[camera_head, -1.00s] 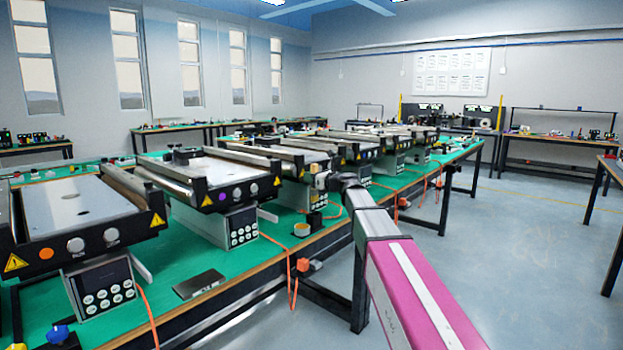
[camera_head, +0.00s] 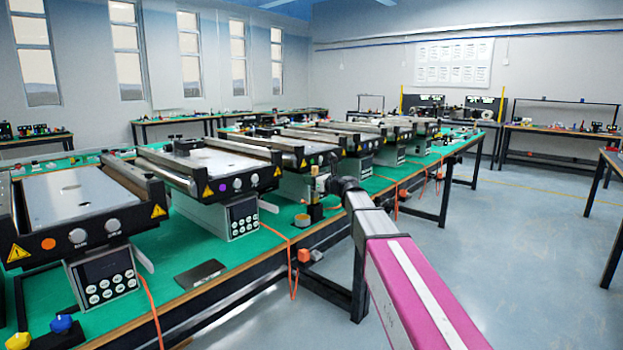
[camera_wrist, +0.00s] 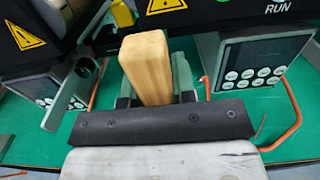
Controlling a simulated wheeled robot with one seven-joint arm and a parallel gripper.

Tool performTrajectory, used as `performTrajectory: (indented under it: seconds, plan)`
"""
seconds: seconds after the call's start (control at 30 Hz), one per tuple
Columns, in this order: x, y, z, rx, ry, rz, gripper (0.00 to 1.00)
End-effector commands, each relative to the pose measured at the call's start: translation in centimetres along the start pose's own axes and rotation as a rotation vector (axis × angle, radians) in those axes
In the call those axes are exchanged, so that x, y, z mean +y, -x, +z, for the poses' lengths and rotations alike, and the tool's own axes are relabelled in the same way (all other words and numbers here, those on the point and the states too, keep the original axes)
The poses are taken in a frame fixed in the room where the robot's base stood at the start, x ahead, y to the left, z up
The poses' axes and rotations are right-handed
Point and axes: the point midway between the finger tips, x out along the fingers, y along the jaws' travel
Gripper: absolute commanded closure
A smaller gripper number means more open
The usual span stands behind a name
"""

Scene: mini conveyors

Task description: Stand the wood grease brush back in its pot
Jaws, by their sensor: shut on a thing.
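The wood grease brush shows as a square, pale wood handle (camera_wrist: 147,65) in the wrist view. My gripper (camera_wrist: 157,95) is shut on it. In the head view my gripper (camera_head: 320,184) is small and holds the brush above the green bench's front edge. A small round pot with an orange-tan outside (camera_head: 302,220) stands on the bench, below and slightly left of my gripper. A dark upright shape is just right of the pot; I cannot tell what it is. The brush's lower end is not clear, and I cannot make out the pot in the wrist view.
Several mini conveyors (camera_head: 220,168) with keypad boxes (camera_head: 240,219) line the green bench (camera_head: 160,245) behind the pot. Orange cables (camera_head: 291,262) hang over its front edge. A dark flat plate (camera_head: 200,273) lies left of the pot. The floor at right is clear.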

Motion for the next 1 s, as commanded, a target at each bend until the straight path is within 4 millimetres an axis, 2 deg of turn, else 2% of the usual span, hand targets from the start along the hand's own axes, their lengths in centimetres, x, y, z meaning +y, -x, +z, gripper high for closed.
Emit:
performTrajectory:
  seconds: [1.0]
  plan:
    - [-0.01,0.02,-0.61,0.000,-0.002,0.000,0.99]
